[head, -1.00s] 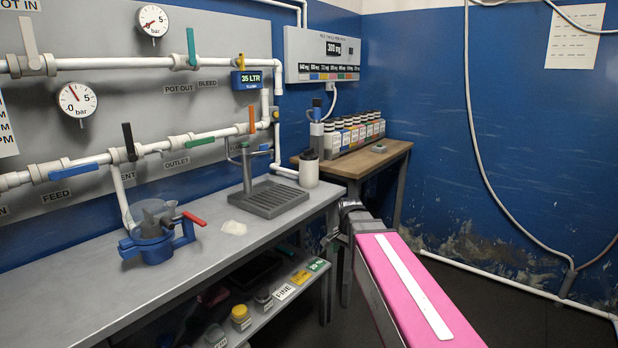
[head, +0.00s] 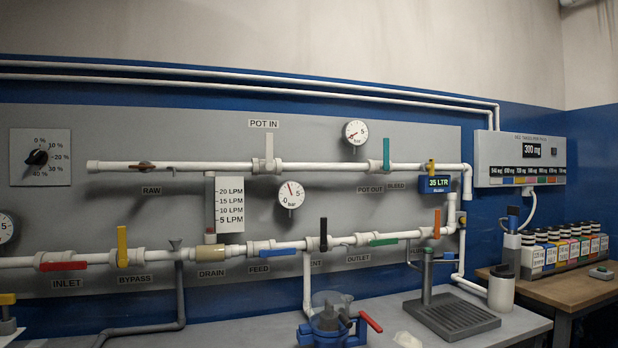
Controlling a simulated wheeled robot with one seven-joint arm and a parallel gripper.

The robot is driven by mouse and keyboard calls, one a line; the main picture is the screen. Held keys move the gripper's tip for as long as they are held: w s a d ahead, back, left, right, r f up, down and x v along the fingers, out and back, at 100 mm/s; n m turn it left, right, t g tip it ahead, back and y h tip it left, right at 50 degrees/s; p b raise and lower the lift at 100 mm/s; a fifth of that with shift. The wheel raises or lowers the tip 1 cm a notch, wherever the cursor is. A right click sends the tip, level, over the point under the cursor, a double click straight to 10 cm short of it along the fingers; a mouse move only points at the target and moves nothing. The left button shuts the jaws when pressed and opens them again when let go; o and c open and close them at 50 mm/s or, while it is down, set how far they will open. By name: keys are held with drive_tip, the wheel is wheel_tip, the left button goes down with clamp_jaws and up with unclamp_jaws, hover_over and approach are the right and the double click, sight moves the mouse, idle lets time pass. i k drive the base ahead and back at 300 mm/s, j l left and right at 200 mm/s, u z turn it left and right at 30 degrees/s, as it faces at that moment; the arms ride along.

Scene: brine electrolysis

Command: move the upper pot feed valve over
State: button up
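On the upper white pipe (head: 200,167), below the POT IN label (head: 264,124), is a valve with a whitish lever (head: 269,147) standing upright, across the pipe. On the lower pipe, a blue lever (head: 279,251) above the FEED label (head: 258,268) lies along the pipe. On the upper pipe, a dark red-brown handle (head: 146,167) sits above the RAW label to the left. A green lever (head: 386,152) stands upright to the right, near POT OUT. My gripper is not in view.
A gauge (head: 291,195) hangs below the upper pipe and a flow scale (head: 229,204) stands left of it. The bench (head: 240,334) below carries a blue pot fitting (head: 330,326) and a grey drip tray (head: 459,315). Space before the upper pipe looks clear.

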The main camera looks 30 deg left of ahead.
sight(269, 166)
drive_tip(key=u, duration=2.15)
drive_tip(key=k+j, duration=0.1)
drive_tip(key=j, duration=0.9)
